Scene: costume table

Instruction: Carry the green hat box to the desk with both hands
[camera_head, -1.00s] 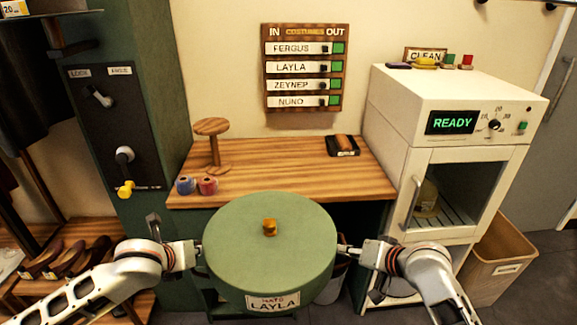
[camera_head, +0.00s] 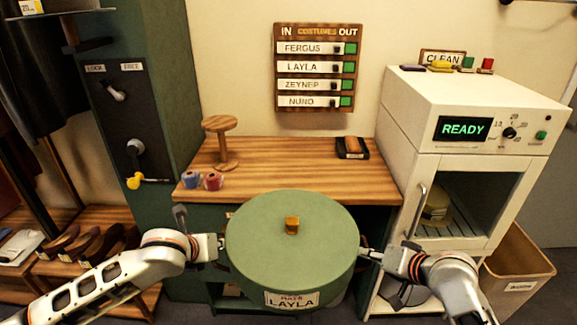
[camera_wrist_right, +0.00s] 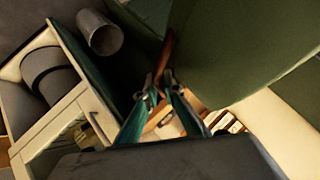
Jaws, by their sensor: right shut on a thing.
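The green hat box (camera_head: 291,245) is round, with a small wooden knob on its lid and a front label reading LAYLA. It is level, in front of the wooden desk top (camera_head: 270,180), and overlaps its front edge in the head view. My right gripper (camera_head: 366,253) is at the box's right side. In the right wrist view its fingers (camera_wrist_right: 162,82) are shut on a brown handle strip by the green box wall (camera_wrist_right: 235,45). My left gripper (camera_head: 224,246) meets the box's left side; its fingertips are too small to judge.
The desk's middle is clear. A wooden stand (camera_head: 221,140) and blue and red spools (camera_head: 202,180) are at its left, a black tray (camera_head: 352,148) at its back right. A white cabinet (camera_head: 470,110) reading READY stands right, a green locker (camera_head: 155,110) left.

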